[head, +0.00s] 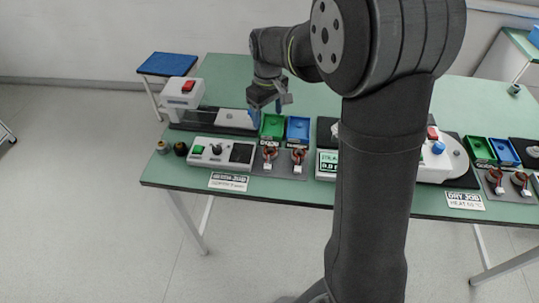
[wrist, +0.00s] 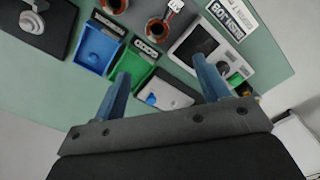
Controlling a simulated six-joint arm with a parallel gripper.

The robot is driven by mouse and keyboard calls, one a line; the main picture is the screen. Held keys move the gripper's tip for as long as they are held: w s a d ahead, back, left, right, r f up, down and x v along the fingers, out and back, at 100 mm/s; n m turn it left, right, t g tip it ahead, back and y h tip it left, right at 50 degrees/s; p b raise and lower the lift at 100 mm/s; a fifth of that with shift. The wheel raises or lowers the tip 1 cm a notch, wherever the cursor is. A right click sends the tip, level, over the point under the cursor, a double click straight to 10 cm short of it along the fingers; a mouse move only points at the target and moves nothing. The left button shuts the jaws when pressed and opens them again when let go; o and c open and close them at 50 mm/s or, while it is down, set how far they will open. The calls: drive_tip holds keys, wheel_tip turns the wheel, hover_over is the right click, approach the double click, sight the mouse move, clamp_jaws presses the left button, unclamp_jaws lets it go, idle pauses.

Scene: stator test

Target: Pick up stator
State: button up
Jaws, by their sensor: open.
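Two copper-coloured stators with white connectors lie on a dark mat at the front of the table, one at left (head: 268,154) and one at right (head: 298,157). In the wrist view, one stator (wrist: 157,30) shows at the top middle and another (wrist: 115,4) is cut off by the top edge. My gripper (head: 269,108) is over the table, behind the stators and close to the green tray. In the wrist view its two blue fingers are spread wide (wrist: 162,75), with nothing between them.
A green tray (head: 272,126) and a blue tray (head: 298,130) stand just behind the stators. A white tester (head: 222,151) is to their left, and a white press-like device (head: 184,94) farther left. More trays and stators (head: 520,181) are at far right. The table's back left is clear.

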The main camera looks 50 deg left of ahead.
hover_over(270, 150)
drive_tip(key=s, duration=0.1)
drive_tip(key=f, duration=0.7)
drive_tip(key=d+f, duration=0.1)
drive_tip(key=f, duration=0.2)
drive_tip(key=shift+s+f, duration=0.15)
drive_tip(key=shift+f, duration=0.15)
drive_tip(key=shift+w+d+f, duration=0.1)
drive_tip(key=shift+w+f, duration=0.05)
drive_tip(key=shift+f, duration=1.2)
drive_tip(key=shift+w+d+f, duration=0.1)
drive_tip(key=shift+f, duration=1.25)
drive_tip(key=shift+c, duration=0.2)
drive_tip(key=c, duration=1.1)
